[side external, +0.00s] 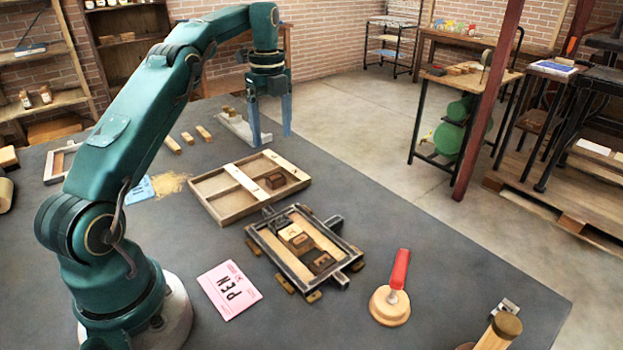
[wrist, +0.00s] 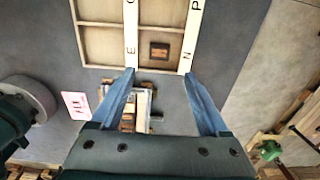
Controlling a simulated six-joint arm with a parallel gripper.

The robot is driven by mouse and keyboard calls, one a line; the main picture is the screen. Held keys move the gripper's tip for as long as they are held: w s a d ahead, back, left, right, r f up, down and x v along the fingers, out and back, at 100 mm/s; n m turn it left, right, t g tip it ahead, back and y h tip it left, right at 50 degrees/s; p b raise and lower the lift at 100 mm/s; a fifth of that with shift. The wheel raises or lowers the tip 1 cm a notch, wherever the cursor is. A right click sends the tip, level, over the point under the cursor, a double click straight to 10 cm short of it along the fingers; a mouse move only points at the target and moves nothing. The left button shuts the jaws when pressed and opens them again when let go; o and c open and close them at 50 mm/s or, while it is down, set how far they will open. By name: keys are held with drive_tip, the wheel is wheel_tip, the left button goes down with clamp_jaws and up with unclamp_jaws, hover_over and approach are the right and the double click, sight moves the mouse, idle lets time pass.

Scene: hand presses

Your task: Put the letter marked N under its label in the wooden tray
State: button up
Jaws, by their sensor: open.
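The wooden tray (side external: 207,204) lies on the dark bench and has pale label strips; it also shows in the wrist view (wrist: 82,45). There the strips read E and C on one, N and P on the other. One dark wooden letter block (wrist: 159,51) lies in the tray between the strips, beside the N label; it also shows in the side view (side external: 275,181). I cannot read its mark. My gripper (side external: 271,138) is open and empty, raised above and behind the tray. In the wrist view its fingers (wrist: 158,74) are spread with nothing between them.
A metal frame (side external: 262,241) in front of the tray holds several blocks. A pink PEN card (side external: 230,290) lies left of it. A red-handled tool (side external: 391,302) stands at right, with a wooden cylinder (side external: 500,330) near the front. Small wooden bars (side external: 188,138) lie behind the tray.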

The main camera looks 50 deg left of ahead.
drive_tip(key=s+d+r+n+t, duration=0.1)
drive_tip(key=s+d+r+n, duration=0.3)
drive_tip(key=d, duration=0.3)
drive_tip(key=s+d+r+n+t, duration=0.2)
drive_tip(key=d+r+n, duration=0.3)
drive_tip(key=d+r, duration=0.1)
drive_tip(key=s+d+f+n+t, duration=0.1)
drive_tip(key=s+d+f+n, duration=0.2)
drive_tip(key=s, duration=0.3)
drive_tip(key=s+d+f+n+t, duration=0.1)
drive_tip(key=s+d+f+n, duration=0.2)
drive_tip(key=s+d+n, duration=0.2)
drive_tip(key=shift+s+n+t, duration=0.3)
drive_tip(key=shift+s, duration=0.75)
